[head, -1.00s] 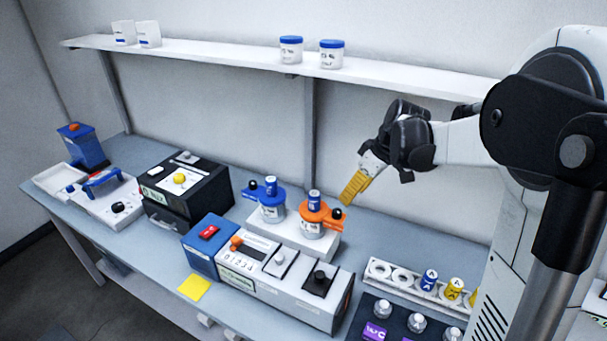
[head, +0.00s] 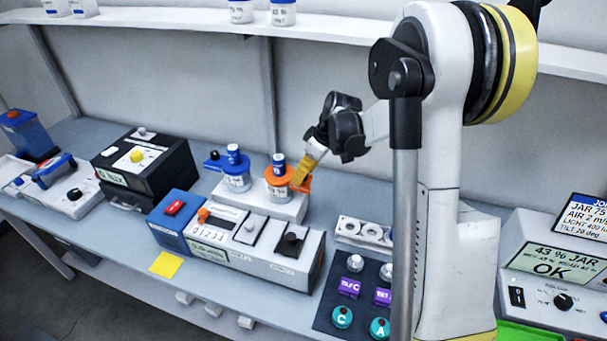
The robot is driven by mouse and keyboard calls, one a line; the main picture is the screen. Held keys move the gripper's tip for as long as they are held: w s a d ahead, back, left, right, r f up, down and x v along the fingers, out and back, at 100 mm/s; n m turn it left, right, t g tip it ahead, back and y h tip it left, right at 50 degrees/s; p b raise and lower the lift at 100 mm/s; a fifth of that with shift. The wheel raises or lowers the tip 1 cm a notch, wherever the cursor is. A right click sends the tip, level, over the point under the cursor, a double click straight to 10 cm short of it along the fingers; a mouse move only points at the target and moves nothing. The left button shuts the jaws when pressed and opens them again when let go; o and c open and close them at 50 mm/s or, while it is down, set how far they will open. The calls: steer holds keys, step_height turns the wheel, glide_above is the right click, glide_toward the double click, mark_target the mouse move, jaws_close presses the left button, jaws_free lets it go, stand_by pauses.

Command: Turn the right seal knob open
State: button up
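Two sealed jars stand on a white block (head: 268,206) behind the instruments in the head view. The right jar (head: 281,192) has an orange collar (head: 277,178) with an orange side arm reaching right, and a small blue-capped piece on top. The left jar (head: 237,181) has a blue collar with a side arm and a dark knob (head: 214,155) to the left. My gripper (head: 302,174) has its yellow fingers pointing down-left at the orange collar's right side, touching it or very close. The right jar's dark knob is hidden by the fingers. Whether they are open or shut cannot be seen.
A white instrument (head: 240,236) with a blue end stands in front of the jars. A black box (head: 140,165) is to the left. A white ring rack (head: 362,231) and a dark mat with bottles are at right. A shelf (head: 330,30) runs above.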

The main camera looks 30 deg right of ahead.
jaws_close()
steer(key=shift+m, duration=0.3)
steer(key=m, duration=0.2)
steer(key=m+h+b, duration=0.1)
steer(key=shift+a+m+t+h, duration=0.1)
steer(key=shift+m+t+h, duration=0.2)
steer(key=shift+m+t, duration=0.1)
steer(key=m+h, duration=0.1)
steer(key=m, duration=0.3)
steer(key=shift+h+b, duration=0.3)
steer(key=shift+b, duration=0.1)
steer(key=m+h, duration=0.1)
steer(key=m, duration=0.4)
steer(key=shift+a+h+b, duration=0.1)
steer(key=shift+h+b, duration=0.2)
steer(key=shift+h, duration=0.1)
steer(key=m+g+h, duration=0.1)
steer(key=m, duration=0.3)
steer(key=shift+m+g, duration=0.3)
steer(key=shift+m, duration=0.1)
